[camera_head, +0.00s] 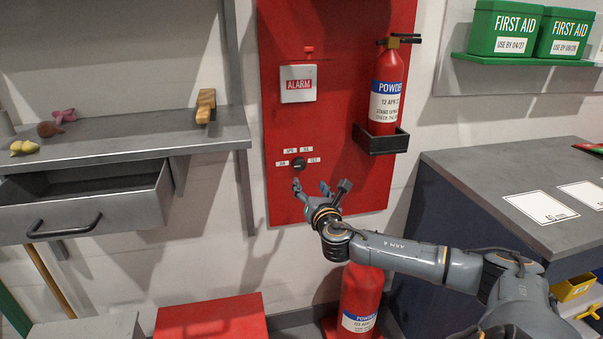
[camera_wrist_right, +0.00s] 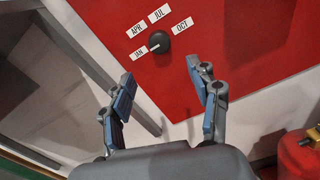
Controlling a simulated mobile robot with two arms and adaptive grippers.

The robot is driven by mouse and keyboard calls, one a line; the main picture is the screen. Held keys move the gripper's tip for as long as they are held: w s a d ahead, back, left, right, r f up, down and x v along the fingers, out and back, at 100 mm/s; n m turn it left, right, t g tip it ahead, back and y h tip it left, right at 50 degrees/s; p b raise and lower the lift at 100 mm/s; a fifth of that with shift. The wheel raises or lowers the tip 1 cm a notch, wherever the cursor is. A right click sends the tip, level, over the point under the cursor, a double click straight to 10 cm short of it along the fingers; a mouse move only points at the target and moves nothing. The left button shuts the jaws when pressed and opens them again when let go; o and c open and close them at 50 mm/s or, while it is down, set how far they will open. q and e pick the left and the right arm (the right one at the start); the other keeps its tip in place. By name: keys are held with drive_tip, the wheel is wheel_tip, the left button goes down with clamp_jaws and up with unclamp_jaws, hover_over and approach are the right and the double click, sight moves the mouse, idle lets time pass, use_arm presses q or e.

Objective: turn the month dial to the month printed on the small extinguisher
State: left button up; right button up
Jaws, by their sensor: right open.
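The month dial (camera_head: 299,164) is a small dark knob low on the red wall panel, with JAN, APR, JUL and OCT labels around it. In the right wrist view the dial (camera_wrist_right: 159,42) has a white mark pointing toward JAN. A red extinguisher (camera_head: 386,98) in a black bracket has a label reading POWDER and 12 APR. A second red extinguisher (camera_head: 361,293) stands on the floor, partly behind my arm; its date is too small to read. My right gripper (camera_head: 320,188) is open and empty, just below and apart from the dial. My left gripper is out of view.
A white ALARM box (camera_head: 298,84) is above the dial. A grey shelf (camera_head: 120,138) and open drawer (camera_head: 95,203) are at left. A grey cabinet top (camera_head: 480,170) is at right. A red box (camera_head: 210,318) lies low in front.

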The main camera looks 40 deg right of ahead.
sight(300, 168)
drive_tip(key=x, duration=0.9)
drive_tip(key=shift+w+f+b, duration=0.1)
drive_tip(key=shift+w+b, duration=0.05)
drive_tip(key=shift+b, duration=0.25)
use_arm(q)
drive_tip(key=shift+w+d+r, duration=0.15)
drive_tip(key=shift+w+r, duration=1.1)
use_arm(e)
drive_tip(key=shift+w+d, duration=0.25)
drive_tip(key=shift+w, duration=0.25)
drive_tip(key=shift+c, duration=0.5)
drive_tip(key=c, duration=1.1)
